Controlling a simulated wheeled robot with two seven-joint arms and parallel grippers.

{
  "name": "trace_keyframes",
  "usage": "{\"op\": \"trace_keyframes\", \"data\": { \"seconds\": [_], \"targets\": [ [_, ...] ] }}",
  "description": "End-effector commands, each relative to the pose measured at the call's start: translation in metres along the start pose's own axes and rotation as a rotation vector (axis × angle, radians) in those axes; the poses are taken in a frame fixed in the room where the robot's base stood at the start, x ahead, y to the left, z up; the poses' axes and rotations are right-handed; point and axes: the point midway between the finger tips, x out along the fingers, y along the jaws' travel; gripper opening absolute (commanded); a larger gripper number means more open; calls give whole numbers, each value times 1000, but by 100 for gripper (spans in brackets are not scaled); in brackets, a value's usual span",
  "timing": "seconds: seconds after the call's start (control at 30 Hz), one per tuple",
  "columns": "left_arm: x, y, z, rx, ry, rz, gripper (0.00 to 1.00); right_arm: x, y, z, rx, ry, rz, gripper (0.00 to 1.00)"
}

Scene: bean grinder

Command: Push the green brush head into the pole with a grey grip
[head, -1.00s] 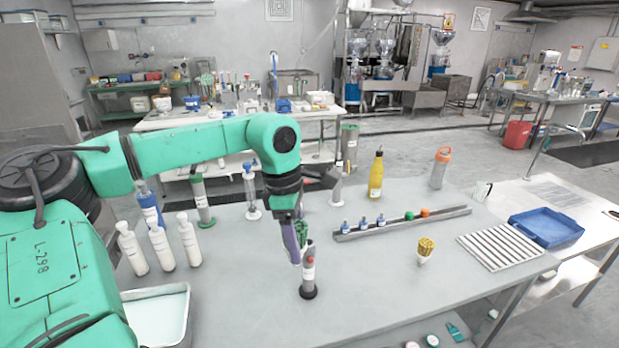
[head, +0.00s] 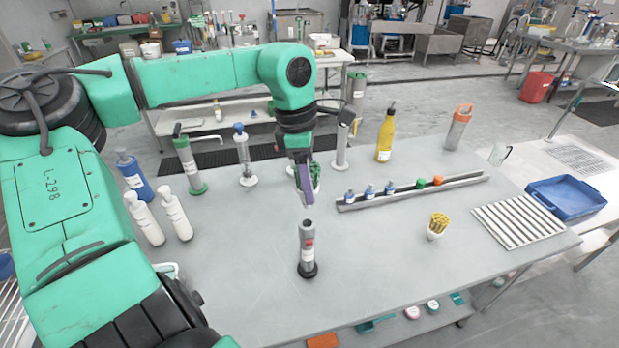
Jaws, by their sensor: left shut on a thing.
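My left gripper (head: 308,200) points down with purple fingers and is shut on a small green thing, seemingly the green brush head (head: 317,177), which is mostly hidden by the fingers. Just below the fingertips in the picture stands an upright pole with a grey grip (head: 307,240). It has a red mark on its side and a round black base on the table. A small gap shows between the fingertips and the pole's top; I cannot tell their distance in depth. My right gripper is not in view.
On the grey table (head: 400,290), white bottles (head: 176,215) and upright poles (head: 190,167) stand left. Right are a rail (head: 405,193) with small blue, green and orange pieces, a yellow bottle (head: 386,138) and a yellow-topped cup (head: 435,233). The front middle is clear.

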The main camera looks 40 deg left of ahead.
Motion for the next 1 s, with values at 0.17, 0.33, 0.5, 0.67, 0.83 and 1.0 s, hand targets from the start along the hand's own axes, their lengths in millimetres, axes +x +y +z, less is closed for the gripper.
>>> {"op": "trace_keyframes", "data": {
  "seconds": [0.17, 0.33, 0.5, 0.67, 0.83, 1.0],
  "targets": [
    [28, 0, -4, 1, 0, -1, 8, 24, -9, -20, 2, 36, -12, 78],
    [42, 0, -6, 0, 0, -1, 8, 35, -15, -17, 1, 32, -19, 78],
    [44, 0, -7, 0, 0, -1, 8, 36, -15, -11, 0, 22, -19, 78],
    [43, 0, -6, 0, 0, -1, 8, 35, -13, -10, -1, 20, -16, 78],
    [43, 0, -7, 0, 0, -1, 8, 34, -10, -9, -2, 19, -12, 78],
    [43, 1, -7, 0, 0, 0, 8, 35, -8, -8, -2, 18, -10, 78]
  ]
}}
